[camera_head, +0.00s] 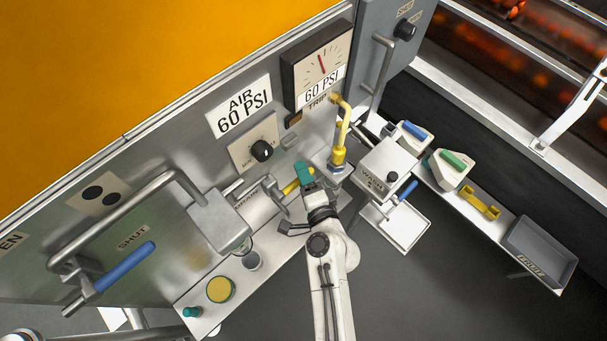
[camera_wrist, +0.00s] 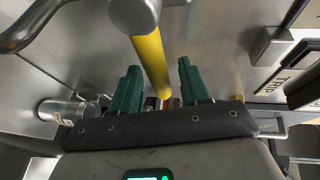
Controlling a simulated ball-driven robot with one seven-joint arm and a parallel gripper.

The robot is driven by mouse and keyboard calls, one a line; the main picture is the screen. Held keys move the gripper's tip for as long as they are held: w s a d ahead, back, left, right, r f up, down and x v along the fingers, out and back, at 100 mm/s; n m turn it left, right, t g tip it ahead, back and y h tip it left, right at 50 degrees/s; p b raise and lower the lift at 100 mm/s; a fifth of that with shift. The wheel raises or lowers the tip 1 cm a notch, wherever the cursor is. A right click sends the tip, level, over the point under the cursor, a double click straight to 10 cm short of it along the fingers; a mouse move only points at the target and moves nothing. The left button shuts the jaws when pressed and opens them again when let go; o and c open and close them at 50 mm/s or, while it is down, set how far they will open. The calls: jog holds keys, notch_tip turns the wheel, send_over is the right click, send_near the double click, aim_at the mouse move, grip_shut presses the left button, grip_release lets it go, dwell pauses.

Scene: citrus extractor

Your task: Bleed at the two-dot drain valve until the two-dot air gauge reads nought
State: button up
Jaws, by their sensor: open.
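A plate with two black dots (camera_head: 100,193) is on the steel panel at left. The square air gauge (camera_head: 318,65) is higher on the panel, its needle pointing up and slightly left, with a "60 PSI" strip below; an "AIR 60 PSI" sign (camera_head: 240,106) is left of it. The yellow drain lever (camera_head: 290,188) shows beside the "DRAIN" marking; it also shows in the wrist view (camera_wrist: 151,62). My gripper (camera_head: 304,171), with green fingers, is open at the lever. In the wrist view, the lever runs between the parted fingers (camera_wrist: 157,85); contact cannot be told.
A black knob (camera_head: 261,151) is above the drain. A blue-handled lever (camera_head: 125,278) marked "SHUT" is at lower left. A yellow pipe (camera_head: 341,130) and a grey box (camera_head: 385,168) stand close right. A side shelf holds tools and a grey tray (camera_head: 540,253).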

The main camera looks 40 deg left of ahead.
jog(key=shift+a, duration=0.1)
jog(key=shift+c, duration=0.3)
grip_shut()
dwell(0.4)
